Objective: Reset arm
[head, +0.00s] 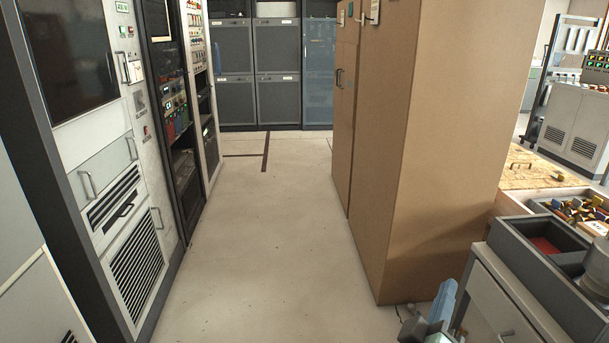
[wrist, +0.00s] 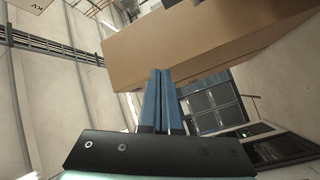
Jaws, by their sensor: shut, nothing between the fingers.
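My gripper (wrist: 160,73) shows in the wrist view as two blue fingers pressed together with nothing between them. In the head view its blue fingers (head: 446,287) point upward at the bottom, right of the middle, near the foot of a tall brown cabinet (head: 440,140). The rest of my arm is mostly out of the frame. In the wrist view the brown cabinet (wrist: 205,42) appears tilted beyond the fingertips; I cannot tell the exact gap.
Transmitter racks (head: 125,190) line the left side. An aisle of bare floor (head: 260,240) runs to dark grey cabinets (head: 245,60) at the back. At right, close to my gripper, stand a grey bench (head: 500,300) and a box of small coloured parts (head: 580,212).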

